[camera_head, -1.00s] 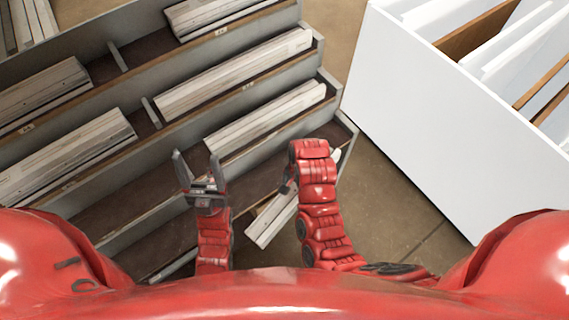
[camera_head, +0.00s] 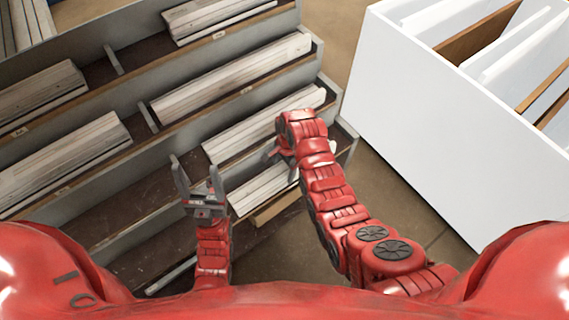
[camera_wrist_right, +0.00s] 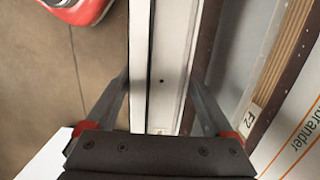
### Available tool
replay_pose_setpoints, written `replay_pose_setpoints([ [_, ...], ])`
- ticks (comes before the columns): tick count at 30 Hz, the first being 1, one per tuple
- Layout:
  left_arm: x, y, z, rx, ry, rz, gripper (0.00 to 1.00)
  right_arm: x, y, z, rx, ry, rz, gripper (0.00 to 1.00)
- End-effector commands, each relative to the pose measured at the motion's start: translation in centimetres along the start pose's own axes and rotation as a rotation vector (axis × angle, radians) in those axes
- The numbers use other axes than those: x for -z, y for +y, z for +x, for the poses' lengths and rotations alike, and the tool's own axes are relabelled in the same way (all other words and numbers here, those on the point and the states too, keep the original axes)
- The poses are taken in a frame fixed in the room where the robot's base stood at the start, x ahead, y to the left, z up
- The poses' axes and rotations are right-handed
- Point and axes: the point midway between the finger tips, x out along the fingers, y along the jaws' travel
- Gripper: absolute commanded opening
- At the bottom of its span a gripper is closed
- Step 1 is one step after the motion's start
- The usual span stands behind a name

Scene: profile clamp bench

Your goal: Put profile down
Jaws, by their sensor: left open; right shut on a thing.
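The white profile (camera_head: 262,187) lies lengthwise along the lowest tier at the right end of the grey stepped rack (camera_head: 110,195). I cannot tell whether it rests on the shelf or is just above it. My right gripper (camera_head: 283,155) is shut on it; the arm covers its far end. In the right wrist view, the profile (camera_wrist_right: 163,45) runs between the two fingers (camera_wrist_right: 162,92), alongside a brown shelf edge. My left gripper (camera_head: 195,170) is open and empty in front of the rack's lower left tiers.
Several stacks of pale profiles (camera_head: 235,75) fill the upper tiers, with one stack (camera_head: 245,130) just above the held profile. A large white bin (camera_head: 440,120) with upright panels stands at right. Brown floor lies between rack and bin. The lower left shelf is bare.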

Motion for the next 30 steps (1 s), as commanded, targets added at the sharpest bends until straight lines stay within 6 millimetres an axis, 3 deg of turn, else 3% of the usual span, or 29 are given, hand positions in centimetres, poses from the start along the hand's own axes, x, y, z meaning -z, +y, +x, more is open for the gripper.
replay_pose_setpoints([
  [7, 0.1, 0.0, 0.3, 0.0, 0.0, 0.0, 0.68, 1.7, -2.0, -0.1, 0.001, 0.001, 0.0, 0.0],
  [19, 0.1, 0.0, 0.4, 0.0, 0.0, 0.0, 0.68, 2.6, -3.0, -0.2, 0.004, 0.001, 0.002, 0.0],
  [30, -0.1, 0.0, -0.4, 0.0, 0.0, 0.0, 0.68, 2.9, -2.9, 3.2, 0.0, 0.0, 0.001, 0.0],
])
